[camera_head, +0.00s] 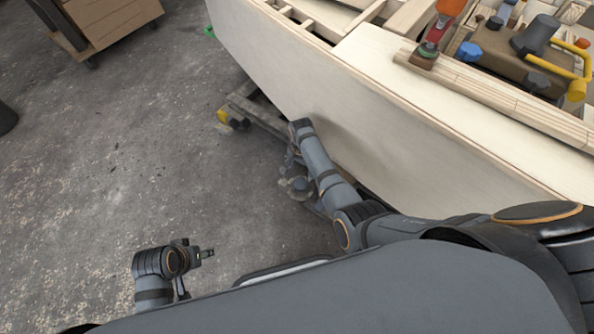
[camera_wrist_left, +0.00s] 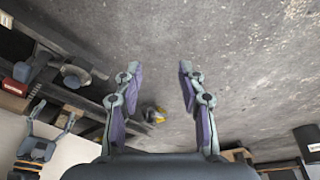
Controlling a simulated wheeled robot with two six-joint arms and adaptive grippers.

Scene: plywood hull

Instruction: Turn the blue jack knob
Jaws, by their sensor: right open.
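No knob in view is plainly the blue jack knob. A jack-like grey fitting (camera_head: 298,186) sits low beside the hull in the head view, partly hidden by my right arm. The left wrist view shows a round grey knob (camera_wrist_left: 76,74) on a beam, and a small bluish piece (camera_wrist_left: 22,71) by a red block (camera_wrist_left: 13,88). My right gripper (camera_head: 292,158) hangs open near the grey fitting, and also shows in the left wrist view (camera_wrist_left: 52,115). My left gripper (camera_wrist_left: 158,76) is open and empty, fingers apart over the floor.
The plywood hull (camera_head: 330,120) fills the upper right. On its top lie a blue cap (camera_head: 468,52), a red-handled tool (camera_head: 440,22) and yellow tools (camera_head: 575,86). A yellow-ended beam (camera_head: 226,117) juts from under it.

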